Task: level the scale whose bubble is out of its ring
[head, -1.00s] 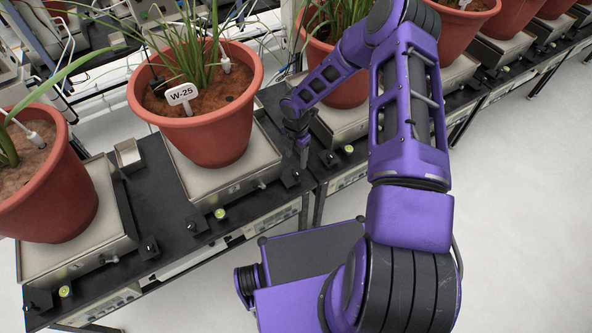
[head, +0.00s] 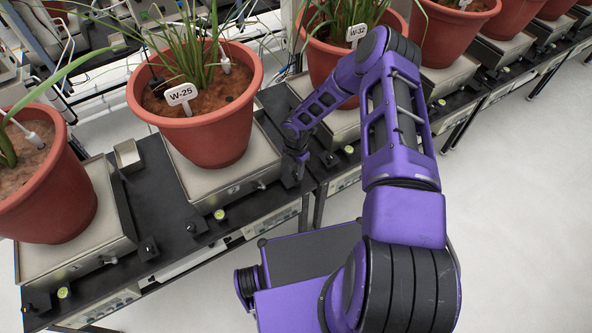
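A scale (head: 225,183) carries the red-brown pot tagged W-25 (head: 205,120). Its round green-yellow bubble level (head: 219,214) sits at its front edge. A black levelling knob (head: 195,226) stands by its front left corner, another (head: 289,176) by its right corner. My gripper (head: 299,174) points down at the right knob; whether it touches is unclear, and its fingers are too small and dark to read. Other bubble levels show at the left scale (head: 64,292) and the scale under W-32 (head: 349,149). The bubbles are too small to place against their rings.
The left pot (head: 45,180) stands on its own scale (head: 75,250). The W-32 pot (head: 335,65) stands behind my arm, with more potted scales along the black bench to the upper right. The floor (head: 510,220) at right is clear.

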